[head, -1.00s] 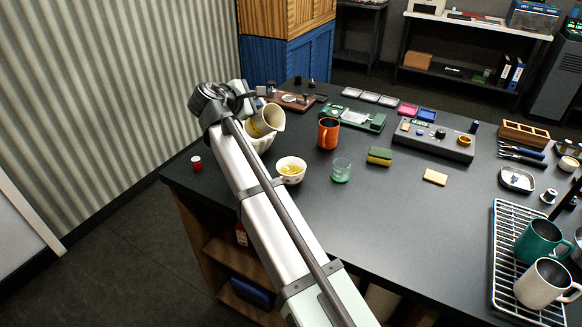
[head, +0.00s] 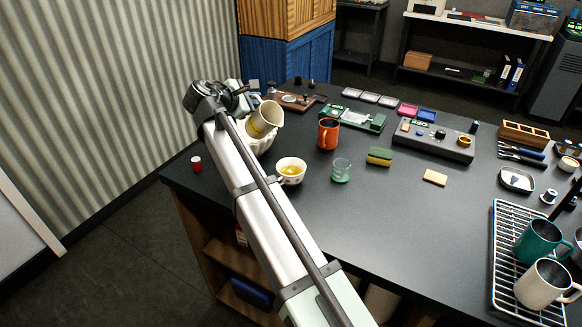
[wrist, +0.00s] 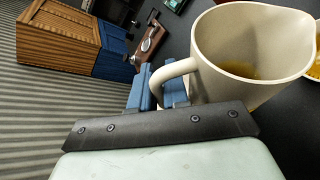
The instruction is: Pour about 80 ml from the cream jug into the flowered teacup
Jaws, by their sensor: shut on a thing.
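My gripper (wrist: 165,92) is shut on the handle of the cream jug (wrist: 225,50). In the head view the cream jug (head: 265,119) is held tilted, mouth toward the upper right, up and left of the flowered teacup. Some amber liquid shows inside the jug in the wrist view. The flowered teacup (head: 291,178) stands upright on the table and holds yellow liquid. Its edge also shows at the far right of the wrist view (wrist: 316,72). No stream of liquid shows between them. My arm hides most of my gripper in the head view.
A white bowl (head: 264,146) stands behind the jug, partly hidden. An orange mug (head: 328,134) and a glass with green liquid (head: 341,171) stand near the teacup. A sponge (head: 379,157) lies farther right. A small red can (head: 196,164) stands at the left edge.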

